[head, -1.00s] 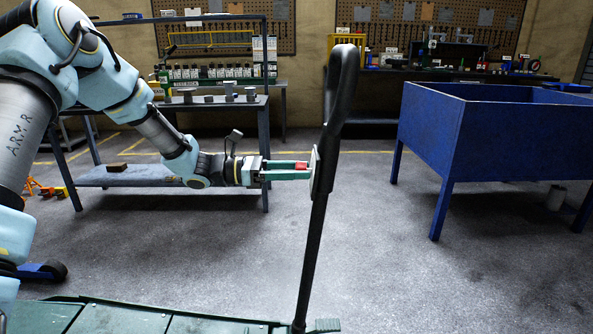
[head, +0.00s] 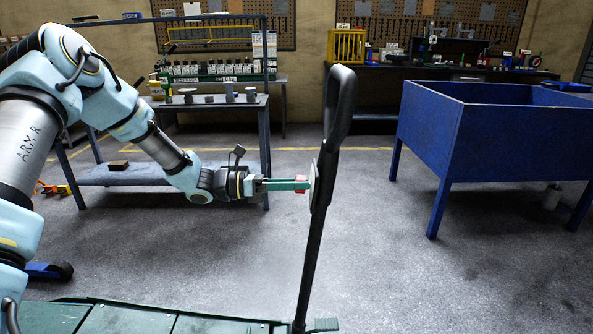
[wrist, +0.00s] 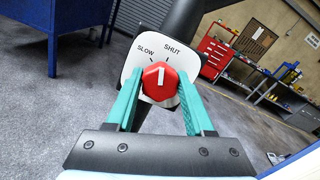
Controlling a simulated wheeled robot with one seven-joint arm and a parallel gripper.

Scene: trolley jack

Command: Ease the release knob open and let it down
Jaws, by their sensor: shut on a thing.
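The release knob is a red faceted knob (wrist: 151,88) with a white line, on a white plate (wrist: 133,62) marked SLOW and SHUT. In the wrist view the line points up, between the two words. In the head view the red knob (head: 302,191) and the plate, seen edge-on, sit on the left side of the black jack handle (head: 311,240). My gripper (wrist: 158,85) is shut on the knob, one teal finger on each side. In the head view my gripper (head: 300,185) reaches it from the left. The green jack body (head: 130,318) is at the bottom edge.
A blue bin on legs (head: 490,150) stands at the right. A grey bench (head: 215,110) with a lower shelf is behind my arm. A dark workbench (head: 455,75) stands at the back. The floor around the handle is clear.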

